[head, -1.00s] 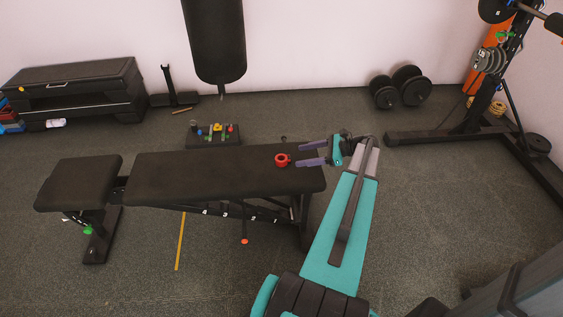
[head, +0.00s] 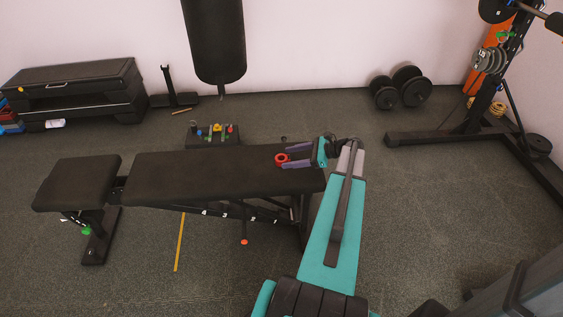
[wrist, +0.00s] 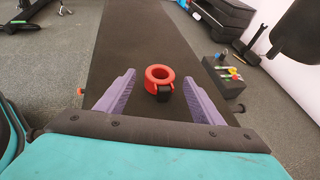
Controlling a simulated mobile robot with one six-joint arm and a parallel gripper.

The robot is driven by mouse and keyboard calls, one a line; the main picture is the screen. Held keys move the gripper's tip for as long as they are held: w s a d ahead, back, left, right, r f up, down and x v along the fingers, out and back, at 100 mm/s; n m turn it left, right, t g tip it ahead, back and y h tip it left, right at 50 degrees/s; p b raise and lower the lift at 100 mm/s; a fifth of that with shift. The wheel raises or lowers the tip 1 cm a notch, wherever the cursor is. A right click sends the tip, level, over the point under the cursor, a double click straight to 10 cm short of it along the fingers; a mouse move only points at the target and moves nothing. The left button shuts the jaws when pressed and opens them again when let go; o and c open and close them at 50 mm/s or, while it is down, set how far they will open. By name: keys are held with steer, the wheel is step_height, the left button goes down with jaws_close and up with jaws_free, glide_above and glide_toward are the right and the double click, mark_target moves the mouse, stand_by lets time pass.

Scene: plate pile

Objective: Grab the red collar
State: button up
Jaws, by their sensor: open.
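The red collar (head: 281,159) is a small ring with a black part, lying on the right part of the black bench pad (head: 200,172). In the wrist view the collar (wrist: 151,75) sits ahead, between the lines of the two purple fingers and near their tips. My gripper (head: 286,154) is open and low over the bench, its fingers pointing left towards the collar. The wrist view also shows the gripper (wrist: 158,82) with a wide gap and nothing held. Whether a finger touches the collar cannot be told.
A dark block with coloured knobs (head: 213,135) stands on the floor behind the bench. A black punching bag (head: 215,40) hangs at the back. Dumbbells (head: 400,88) lie by the wall, and a rack (head: 470,125) stands at the right. The bench left of the collar is clear.

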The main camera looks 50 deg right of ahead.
mark_target(287, 157)
steer(key=shift+x, duration=1.35)
steer(key=shift+c, duration=0.2)
steer(key=c, duration=1.1)
steer(key=shift+r, duration=0.1)
steer(key=shift+c, duration=0.2)
steer(key=shift+r+p, duration=0.4)
steer(key=shift+r, duration=1.2)
steer(key=shift+d+r, duration=0.15)
steer(key=shift+d, duration=0.15)
steer(key=s+d, duration=0.1)
steer(key=d, duration=0.4)
steer(key=s+d+r+p, duration=0.1)
steer(key=s+d, duration=0.1)
steer(key=d, duration=0.3)
steer(key=s+d+p, duration=0.1)
steer(key=d, duration=0.3)
steer(key=shift+s+d+r, duration=0.15)
steer(key=shift+s+d, duration=0.1)
steer(key=shift+d, duration=0.15)
